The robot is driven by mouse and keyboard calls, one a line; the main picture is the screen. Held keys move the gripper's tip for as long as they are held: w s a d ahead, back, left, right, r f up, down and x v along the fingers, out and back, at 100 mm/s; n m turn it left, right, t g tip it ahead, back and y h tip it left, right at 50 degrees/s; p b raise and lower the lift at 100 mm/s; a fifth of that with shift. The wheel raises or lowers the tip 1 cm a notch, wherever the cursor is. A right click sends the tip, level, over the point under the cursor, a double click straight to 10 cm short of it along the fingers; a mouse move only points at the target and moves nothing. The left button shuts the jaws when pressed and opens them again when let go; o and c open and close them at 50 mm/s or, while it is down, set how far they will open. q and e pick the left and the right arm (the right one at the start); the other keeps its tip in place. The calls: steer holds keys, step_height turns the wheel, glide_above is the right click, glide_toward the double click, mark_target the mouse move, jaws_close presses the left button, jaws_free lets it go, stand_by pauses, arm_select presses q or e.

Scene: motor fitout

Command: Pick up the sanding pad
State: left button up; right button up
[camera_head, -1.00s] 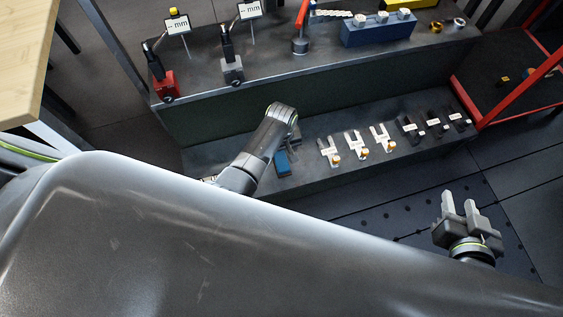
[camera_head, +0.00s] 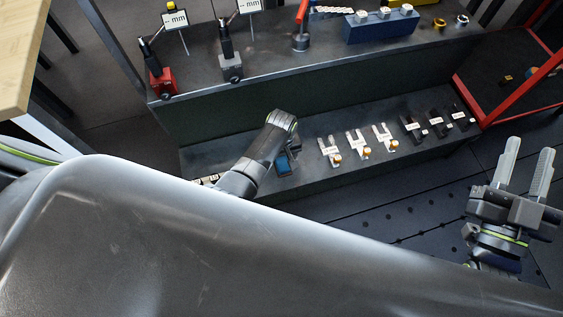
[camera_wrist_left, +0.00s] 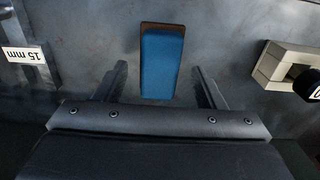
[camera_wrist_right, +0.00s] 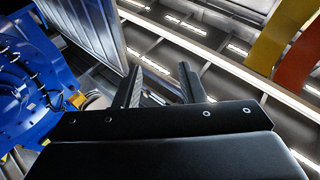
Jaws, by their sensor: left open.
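The sanding pad is a blue block with a brown edge (camera_wrist_left: 160,62). It lies on the dark lower shelf and shows partly in the head view (camera_head: 283,166), beside my left wrist. My left gripper (camera_wrist_left: 160,75) is open in the left wrist view. Its two fingers stand on either side of the pad's near end, with gaps on both sides. In the head view the left gripper is mostly hidden behind its wrist. My right gripper (camera_head: 528,148) is open and empty at the right of the head view, away from the shelf.
Several fork-shaped gauges (camera_head: 357,145) stand in a row on the lower shelf, right of the pad. A pale gauge (camera_wrist_left: 285,68) is near the left gripper's right side. A "15 mm" label (camera_wrist_left: 25,56) lies at left. The upper shelf holds dial stands (camera_head: 230,62) and a blue block (camera_head: 378,27).

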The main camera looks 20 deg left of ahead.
arm_select(q)
steer(key=shift+f+b, duration=0.3)
steer(key=shift+f, duration=0.35)
steer(key=c, duration=1.1)
arm_select(e)
steer(key=r+t, duration=0.1)
steer(key=s+r+n+t, duration=0.1)
steer(key=r, duration=0.1)
steer(key=s+a+r+t+y, duration=0.1)
steer(key=shift+s+r+n, duration=0.15)
steer(key=shift+r+n, duration=0.1)
steer(key=shift+n, duration=0.05)
